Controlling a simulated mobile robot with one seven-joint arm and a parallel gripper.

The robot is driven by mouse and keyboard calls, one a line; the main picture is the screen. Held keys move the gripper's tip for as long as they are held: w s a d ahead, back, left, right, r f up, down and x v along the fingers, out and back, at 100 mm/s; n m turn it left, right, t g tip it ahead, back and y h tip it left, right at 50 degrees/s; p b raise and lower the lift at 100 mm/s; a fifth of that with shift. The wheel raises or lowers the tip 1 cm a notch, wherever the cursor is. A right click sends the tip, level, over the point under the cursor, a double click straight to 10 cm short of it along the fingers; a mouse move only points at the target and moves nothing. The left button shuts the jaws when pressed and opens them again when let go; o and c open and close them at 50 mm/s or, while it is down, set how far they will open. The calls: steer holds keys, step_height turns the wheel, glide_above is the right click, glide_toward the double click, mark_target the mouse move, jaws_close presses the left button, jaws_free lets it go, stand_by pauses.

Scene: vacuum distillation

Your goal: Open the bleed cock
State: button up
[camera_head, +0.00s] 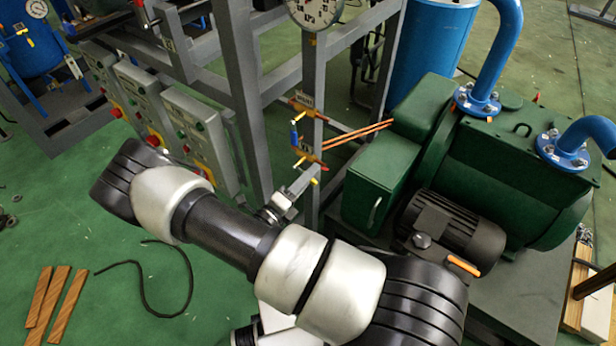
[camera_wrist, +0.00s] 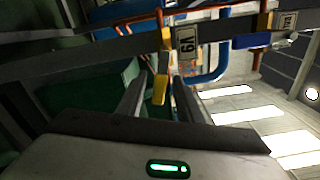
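A small cock with a yellow lever (camera_wrist: 160,88) sits beside a plate marked V9 (camera_wrist: 187,43) on a grey post in the wrist view. Whether this is the bleed cock the label does not say. My gripper (camera_wrist: 158,84) is open, its two fingers pointing at the post, one on each side of the yellow lever. I cannot tell whether either finger touches it. In the head view my gripper (camera_head: 300,185) is at the lower part of the grey post (camera_head: 311,130), close to the lower orange pipe fitting.
A second cock with a blue handle (camera_head: 294,133) is higher on the post, below a dial gauge (camera_head: 314,8). Orange pipes (camera_head: 355,134) run right to a green pump (camera_head: 480,170). Control boxes (camera_head: 195,130) stand left. A black hose (camera_head: 145,280) lies on the floor.

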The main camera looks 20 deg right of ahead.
steer(key=v, duration=1.7)
steer(key=shift+s+a, duration=0.15)
steer(key=shift+a, duration=0.05)
